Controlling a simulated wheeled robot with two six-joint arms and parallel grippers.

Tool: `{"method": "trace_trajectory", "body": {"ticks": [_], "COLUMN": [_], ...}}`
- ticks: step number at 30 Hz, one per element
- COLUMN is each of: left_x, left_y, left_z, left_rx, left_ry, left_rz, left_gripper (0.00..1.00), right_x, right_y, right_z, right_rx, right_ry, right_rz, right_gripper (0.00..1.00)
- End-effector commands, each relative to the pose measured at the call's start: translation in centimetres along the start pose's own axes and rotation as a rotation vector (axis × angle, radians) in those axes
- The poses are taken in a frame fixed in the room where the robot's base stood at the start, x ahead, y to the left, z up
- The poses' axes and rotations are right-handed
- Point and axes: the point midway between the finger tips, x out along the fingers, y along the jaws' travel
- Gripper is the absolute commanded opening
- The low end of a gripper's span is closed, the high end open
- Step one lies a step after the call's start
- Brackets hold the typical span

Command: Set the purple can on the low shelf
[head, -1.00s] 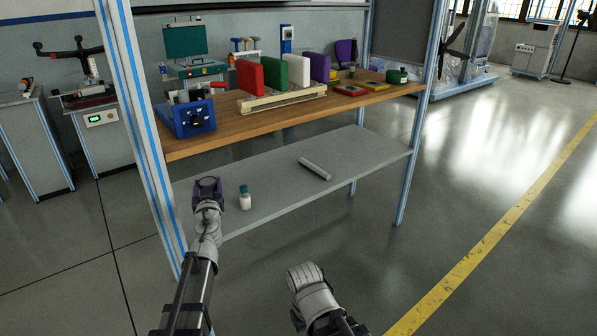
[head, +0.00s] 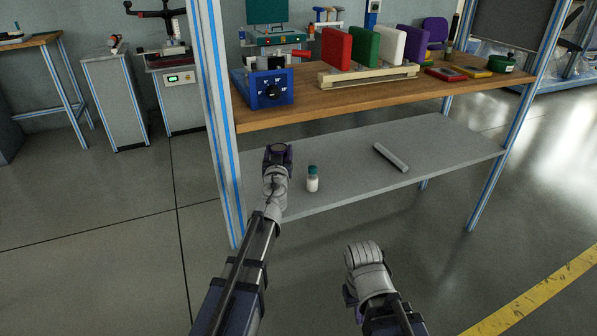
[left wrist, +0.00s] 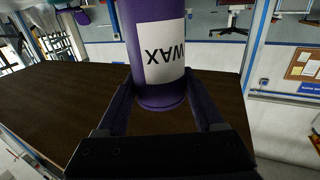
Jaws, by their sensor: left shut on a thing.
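My left gripper (head: 277,157) is shut on the purple can (left wrist: 165,50). In the left wrist view the can has a white label reading WAX, upside down in the picture, with a finger on each side. In the head view only its dark purple top (head: 278,150) shows above the gripper, at the left end of the grey low shelf (head: 345,160). I cannot tell whether the can touches the shelf. My right gripper (head: 365,255) is in front of the shelf, its fingers hidden by the wrist.
A white bottle with a teal cap (head: 312,179) stands on the low shelf just right of the can. A grey bar (head: 391,157) lies further right. A blue-striped post (head: 214,120) rises close left. The wooden worktop (head: 400,98) is above. The shelf's middle is bare.

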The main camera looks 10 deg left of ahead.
Motion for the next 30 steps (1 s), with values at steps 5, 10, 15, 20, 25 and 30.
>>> {"method": "trace_trajectory", "body": {"ticks": [5,10,15,20,25,30], "left_x": [0.0,0.0,0.0,0.0,0.0,0.0], "left_y": [0.0,0.0,0.0,0.0,0.0,0.0], "left_z": [3.3,5.5,5.5,6.4,8.6,9.5], "left_rx": [0.000,0.000,0.000,0.000,0.000,0.000], "left_ry": [0.000,0.000,0.000,-0.001,-0.001,-0.001], "left_rz": [0.000,0.001,0.001,0.001,0.001,0.001], "left_gripper": [0.00,0.00,0.00,0.00,0.00,0.00], "right_x": [3.3,5.5,5.5,6.3,8.5,9.4], "right_y": [-0.4,-0.7,-0.7,-0.8,-1.0,-1.1], "right_z": [-0.2,-0.4,-0.4,-0.4,-0.6,-0.6], "right_rx": [-0.005,-0.007,-0.005,-0.004,0.001,0.005], "right_ry": [0.002,0.003,0.003,0.003,0.003,0.003], "right_rz": [-0.003,-0.005,-0.005,-0.005,-0.005,-0.005], "right_gripper": [0.00,0.00,0.00,0.00,0.00,0.00]}}
